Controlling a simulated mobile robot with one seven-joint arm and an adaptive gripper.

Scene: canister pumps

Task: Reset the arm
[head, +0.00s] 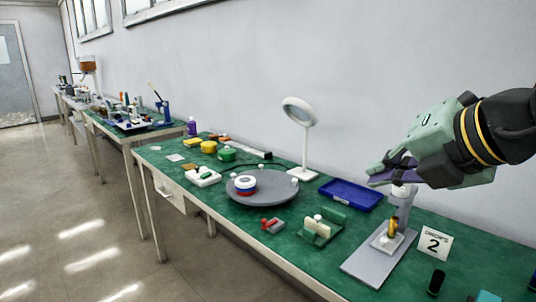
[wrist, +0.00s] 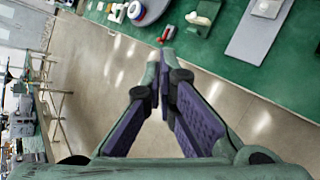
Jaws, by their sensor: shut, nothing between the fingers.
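My gripper (head: 376,176) is at the right in the head view, raised above the green table (head: 150,152). Its two purple-padded fingers are shut with nothing between them. The fingers also show in the wrist view (wrist: 161,62), with their tips together over the floor and the table edge beyond them.
A grey turntable (head: 262,196) holds a red, white and blue round piece (head: 244,186). A blue tray (head: 350,194), a white magnifier lamp (head: 304,130), a grey plate (head: 366,266) and a sign marked 2 (head: 433,243) stand nearby. Open floor lies left of the table.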

